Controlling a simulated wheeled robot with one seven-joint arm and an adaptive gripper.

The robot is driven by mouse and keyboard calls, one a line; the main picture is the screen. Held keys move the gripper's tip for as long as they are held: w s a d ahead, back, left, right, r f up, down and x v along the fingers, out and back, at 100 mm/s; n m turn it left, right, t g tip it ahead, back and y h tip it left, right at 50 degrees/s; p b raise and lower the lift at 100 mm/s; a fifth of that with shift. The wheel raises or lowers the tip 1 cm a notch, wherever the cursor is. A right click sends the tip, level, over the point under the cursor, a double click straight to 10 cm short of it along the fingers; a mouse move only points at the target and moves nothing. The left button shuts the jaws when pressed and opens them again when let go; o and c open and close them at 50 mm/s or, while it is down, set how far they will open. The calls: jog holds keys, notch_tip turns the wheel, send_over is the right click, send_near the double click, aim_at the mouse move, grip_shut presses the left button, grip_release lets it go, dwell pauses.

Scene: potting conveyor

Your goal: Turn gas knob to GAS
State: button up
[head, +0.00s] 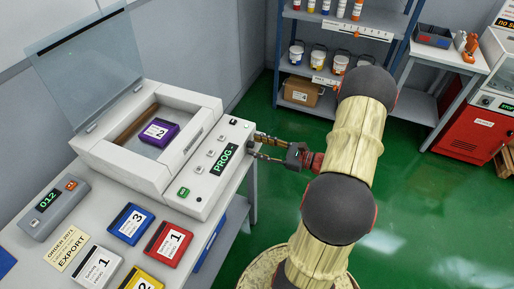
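The white machine (128,158) stands on the table at left, its clear lid raised, with a purple box labelled 2 (158,132) in its chamber. Its front panel (205,190) carries a green-lit PROG display (223,160), small pale buttons, a green button (183,192) and a small dark control (233,121) near the far end. I cannot tell for sure which part is the gas knob, nor read a GAS mark. My gripper (254,143) is at the panel's right edge, beside the display, its two fingers apart. Whether they touch or straddle something is hidden.
Blue, red and yellow numbered boxes, a white box (97,267), an EXPORT order card (67,248) and a grey unit reading 012 (54,205) lie on the table. A shelf (340,87) with tubs stands behind. A red cabinet (465,130) is at right. Green floor is clear between.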

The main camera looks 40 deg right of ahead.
jog(key=shift+w+a, duration=0.15)
jog(key=shift+w, duration=0.15)
jog(key=shift+c, duration=0.2)
grip_shut()
